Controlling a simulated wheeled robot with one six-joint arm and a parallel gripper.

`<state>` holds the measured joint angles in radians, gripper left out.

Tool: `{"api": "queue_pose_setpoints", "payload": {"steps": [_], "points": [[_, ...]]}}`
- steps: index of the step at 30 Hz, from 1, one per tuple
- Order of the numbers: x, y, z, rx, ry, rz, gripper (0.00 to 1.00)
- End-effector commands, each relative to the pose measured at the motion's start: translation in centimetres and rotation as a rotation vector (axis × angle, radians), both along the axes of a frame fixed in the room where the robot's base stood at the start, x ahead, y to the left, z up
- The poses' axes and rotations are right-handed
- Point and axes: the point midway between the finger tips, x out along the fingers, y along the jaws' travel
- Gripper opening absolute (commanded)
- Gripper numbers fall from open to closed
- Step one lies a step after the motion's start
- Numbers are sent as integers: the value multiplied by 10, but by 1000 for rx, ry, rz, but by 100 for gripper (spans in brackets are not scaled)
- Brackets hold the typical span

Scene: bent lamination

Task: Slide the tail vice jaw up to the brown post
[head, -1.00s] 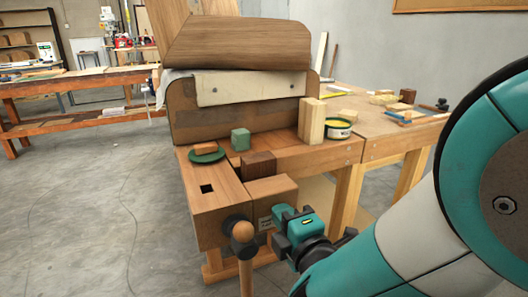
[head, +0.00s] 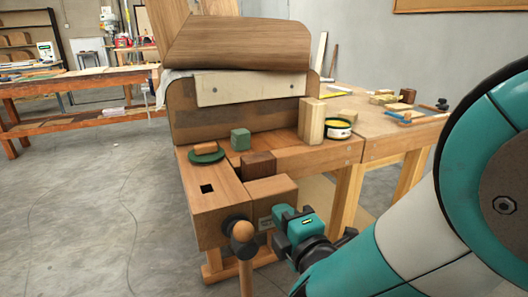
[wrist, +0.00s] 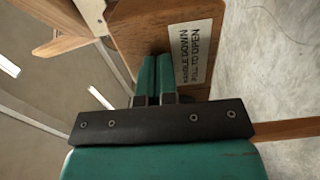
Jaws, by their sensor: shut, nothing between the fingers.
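The tail vice jaw (head: 270,190) is a light wooden block at the front right corner of the bench. Its end face shows close in the wrist view (wrist: 150,30) with a white label reading "HANDLE DOWN PULL TO OPEN". The brown post (head: 258,163) is a darker block just behind the jaw; I cannot tell whether a gap lies between them. It does not show clearly in the wrist view. My gripper (head: 279,214) is at the jaw's labelled end. Its green fingers (wrist: 157,62) are shut and empty, with tips at the jaw face; contact is unclear.
A vice handle with a round knob (head: 241,232) hangs left of my gripper. A green block (head: 240,139), a green dish (head: 206,156), a wooden block (head: 311,121) and a tin (head: 338,128) stand on the bench (head: 205,205). Grey floor is open at left.

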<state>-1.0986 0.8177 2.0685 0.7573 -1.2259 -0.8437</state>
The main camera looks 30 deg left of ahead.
Motion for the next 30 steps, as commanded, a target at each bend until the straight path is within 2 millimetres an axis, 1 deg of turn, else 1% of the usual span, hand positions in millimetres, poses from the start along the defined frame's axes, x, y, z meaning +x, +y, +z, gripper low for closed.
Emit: {"api": "queue_pose_setpoints", "payload": {"steps": [30], "points": [[11, 15, 4, 5, -2, 1, 0]]}}
